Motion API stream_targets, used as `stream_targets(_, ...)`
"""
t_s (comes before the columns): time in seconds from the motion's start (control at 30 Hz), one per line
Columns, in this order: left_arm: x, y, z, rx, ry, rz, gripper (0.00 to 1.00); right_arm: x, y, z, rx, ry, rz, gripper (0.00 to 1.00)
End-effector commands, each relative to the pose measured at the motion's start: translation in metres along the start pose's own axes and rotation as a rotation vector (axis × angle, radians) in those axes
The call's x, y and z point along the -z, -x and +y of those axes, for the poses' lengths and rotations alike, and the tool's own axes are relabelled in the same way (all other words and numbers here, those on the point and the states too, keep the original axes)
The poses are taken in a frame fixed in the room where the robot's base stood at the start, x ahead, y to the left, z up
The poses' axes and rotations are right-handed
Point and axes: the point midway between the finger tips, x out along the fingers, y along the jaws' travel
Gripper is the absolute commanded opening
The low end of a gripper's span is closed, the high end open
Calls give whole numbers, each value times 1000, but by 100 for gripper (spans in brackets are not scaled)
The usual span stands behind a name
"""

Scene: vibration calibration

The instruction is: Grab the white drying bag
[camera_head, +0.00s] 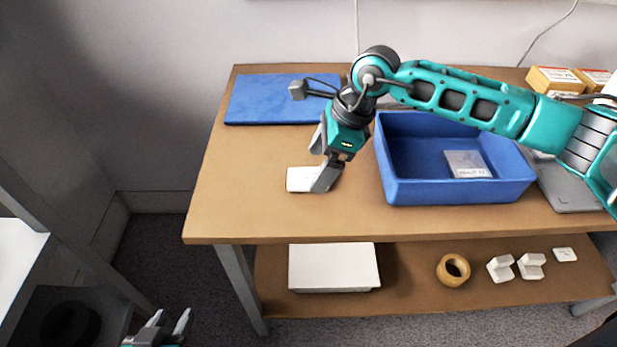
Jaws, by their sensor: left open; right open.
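A small flat white packet, which looks like the white drying bag (299,180), lies on the wooden table left of the blue bin. My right gripper (318,168) reaches in from the right and points down at this packet. Its fingers are apart, and one finger covers the packet's right end. I cannot tell whether it touches the packet. A pale labelled packet (467,164) lies inside the blue bin (458,192). My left gripper (169,322) is open and empty at the bottom left, low and away from the table.
A blue mat (275,100) lies at the table's back left. Small boxes (553,80) and a grey device (572,187) are at the right. The lower shelf holds a white box (333,266), a tape roll (453,270) and small white parts (516,267). The wooden table's (235,190) front left is clear.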

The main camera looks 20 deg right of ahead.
Motion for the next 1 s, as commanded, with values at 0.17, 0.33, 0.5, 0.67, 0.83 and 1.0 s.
stream_targets(0.17,-1,-1,0,-1,0,1,43,-1,-26,1,-2,0,-2,89)
stream_targets(0.33,0,-1,0,-1,0,1,43,-1,-28,1,0,0,-2,89)
stream_targets(0.5,1,-1,0,-1,0,3,43,-1,-28,1,0,0,-2,79)
stream_targets(0.67,1,-1,0,-1,-1,4,43,-1,-27,0,0,0,-2,64)
stream_targets(0.83,1,-1,0,-1,-1,4,43,-1,-27,0,0,0,-2,47)
stream_targets(1.0,2,-1,0,-1,-1,5,43,-1,-27,0,0,0,-2,31)
